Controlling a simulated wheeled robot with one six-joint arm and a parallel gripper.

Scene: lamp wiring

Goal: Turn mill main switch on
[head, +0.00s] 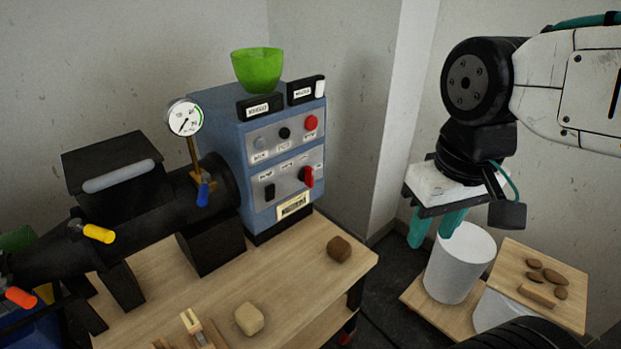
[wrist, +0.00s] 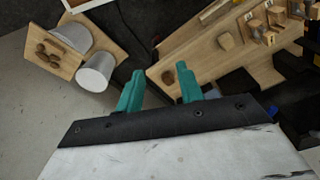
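The mill (head: 240,130) is a blue-grey cabinet with a dark barrel, standing on a wooden table at the left. Its front panel has a red-handled rotary switch (head: 308,177) at the lower right, with the red handle roughly upright. A red round button (head: 311,122) sits above it. The labels are too small to read, so I cannot tell which control is the main switch. My gripper (head: 436,234) hangs to the right of the mill, apart from the panel. In the wrist view its teal fingers (wrist: 158,72) are spread with nothing between them.
A white cylinder (head: 459,262) stands just below my gripper, beside a wooden board (head: 515,265) with several brown lumps. The wooden table (head: 355,262) holds a brown lump (head: 339,249) and a beige lump (head: 249,319). A green bowl (head: 257,69) tops the cabinet.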

